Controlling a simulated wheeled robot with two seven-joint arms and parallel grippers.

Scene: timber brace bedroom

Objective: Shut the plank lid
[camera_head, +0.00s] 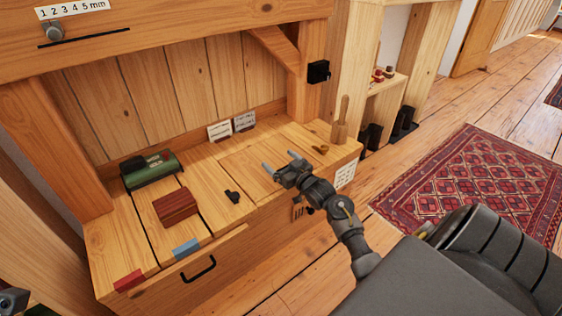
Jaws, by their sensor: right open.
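A wooden bench top (217,205) stands against a plank wall, with a rectangular panel outlined in it that looks like the plank lid (243,160). The panel appears to lie flat, level with the boards around it; I cannot tell whether it is fully closed. A small brown knob (320,149) sits near its right end. My right gripper (281,164) is open and empty, over the panel's front part, with its arm coming from the lower right. I cannot tell whether its fingers touch the wood.
A green box (150,169), a dark red block (176,207), a small black item (232,196) and two cards (232,126) are on the bench. Red (129,281) and blue (186,249) pieces lie at its front edge. An upright wooden piece (341,122) stands at the right end.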

